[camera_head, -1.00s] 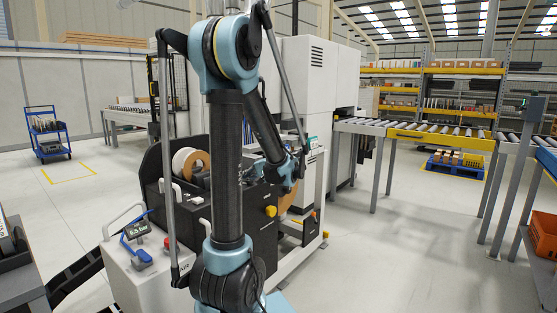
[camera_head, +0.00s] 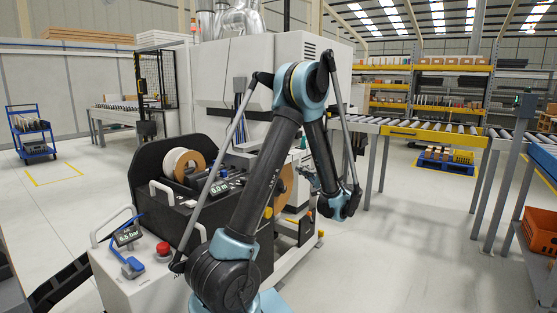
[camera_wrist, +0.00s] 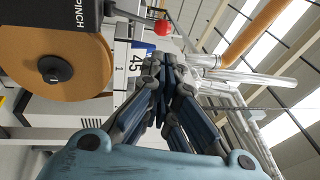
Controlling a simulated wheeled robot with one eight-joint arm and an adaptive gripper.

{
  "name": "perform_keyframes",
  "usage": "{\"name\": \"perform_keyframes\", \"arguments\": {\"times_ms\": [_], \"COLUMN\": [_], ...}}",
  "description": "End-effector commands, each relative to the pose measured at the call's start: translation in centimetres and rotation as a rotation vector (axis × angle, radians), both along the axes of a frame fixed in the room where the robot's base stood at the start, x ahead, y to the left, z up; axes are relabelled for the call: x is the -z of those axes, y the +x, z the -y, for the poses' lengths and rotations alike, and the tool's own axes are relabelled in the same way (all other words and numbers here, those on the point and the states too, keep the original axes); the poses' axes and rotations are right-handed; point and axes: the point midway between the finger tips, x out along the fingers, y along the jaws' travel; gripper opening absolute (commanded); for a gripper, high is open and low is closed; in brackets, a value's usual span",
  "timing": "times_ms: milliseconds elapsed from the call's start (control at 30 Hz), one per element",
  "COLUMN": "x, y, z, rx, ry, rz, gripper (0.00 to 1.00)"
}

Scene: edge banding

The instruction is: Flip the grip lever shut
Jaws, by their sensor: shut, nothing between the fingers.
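In the wrist view a thin metal lever with a red ball knob (camera_wrist: 163,27) sticks out from a dark block marked "PINCH" (camera_wrist: 75,12), above a large tan roll of edge band (camera_wrist: 62,65). I take it to be the grip lever. My gripper (camera_wrist: 163,72) is shut and empty, its fingertips below the red knob in the picture and apart from it as far as I can tell. In the head view my gripper (camera_head: 309,178) is small, right of the roll (camera_head: 284,185); the lever cannot be made out there.
The edge banding machine (camera_head: 285,80) stands behind my arm. Its black tray holds another roll (camera_head: 184,163). A white cabinet with a red button (camera_head: 163,249) is at front left. A roller conveyor (camera_head: 430,132) runs at the right. The floor at right front is clear.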

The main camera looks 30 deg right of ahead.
Motion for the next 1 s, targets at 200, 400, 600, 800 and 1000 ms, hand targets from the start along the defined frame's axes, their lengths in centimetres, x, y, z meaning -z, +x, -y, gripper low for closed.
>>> {"name": "perform_keyframes", "arguments": {"times_ms": [200, 400, 600, 800, 1000], "x": [0.0, -0.2, -0.8, -1.5, -2.1], "y": [0.4, 1.4, 4.3, 7.7, 10.9], "z": [-0.4, -0.7, -1.3, -2.1, -2.7], "rx": [-0.007, -0.009, -0.012, -0.012, -0.011], "ry": [-0.001, -0.001, -0.001, -0.001, -0.002], "rz": [-0.001, -0.001, -0.001, -0.002, -0.002], "gripper": [0.0, 0.0, 0.0, 0.0, 0.0]}}
